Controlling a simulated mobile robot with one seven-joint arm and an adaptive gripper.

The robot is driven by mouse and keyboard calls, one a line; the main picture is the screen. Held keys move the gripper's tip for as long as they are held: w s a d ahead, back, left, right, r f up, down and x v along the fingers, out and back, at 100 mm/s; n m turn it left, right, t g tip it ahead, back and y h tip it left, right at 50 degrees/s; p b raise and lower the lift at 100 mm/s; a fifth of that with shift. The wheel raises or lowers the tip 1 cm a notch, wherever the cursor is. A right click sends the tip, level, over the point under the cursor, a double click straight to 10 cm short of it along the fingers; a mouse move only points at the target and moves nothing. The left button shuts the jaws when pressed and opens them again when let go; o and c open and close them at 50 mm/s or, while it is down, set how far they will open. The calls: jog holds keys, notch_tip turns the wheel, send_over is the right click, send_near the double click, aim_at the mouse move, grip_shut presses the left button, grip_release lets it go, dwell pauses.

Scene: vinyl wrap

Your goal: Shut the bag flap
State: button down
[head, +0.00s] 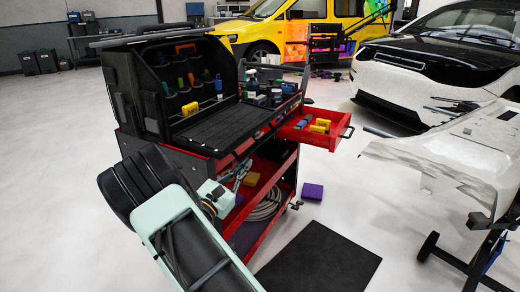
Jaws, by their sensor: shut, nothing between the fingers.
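The black tool bag (129,92) stands open on top of the red and black cart. Its inside faces right and shows pockets with coloured tool handles. A flat black ribbed panel (222,122), which looks like the lowered bag flap, lies flat in front of the pockets toward the cart's near edge. My gripper (243,172) is shut and empty. It is in front of the cart's near side, below the panel in the picture and apparently apart from it. My wrist partly hides the gripper, so its fingertips are hard to make out.
Bottles and cans (262,92) crowd the cart top right of the panel. A red drawer (318,128) sticks out to the right. A purple block (312,191) and a black mat (320,258) lie on the floor. A pale car panel (450,150) on a stand occupies the right.

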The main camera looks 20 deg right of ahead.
jog(key=b+x, duration=0.2)
jog(key=x, duration=0.8)
jog(key=shift+b, duration=0.3)
jog(key=shift+r, duration=0.1)
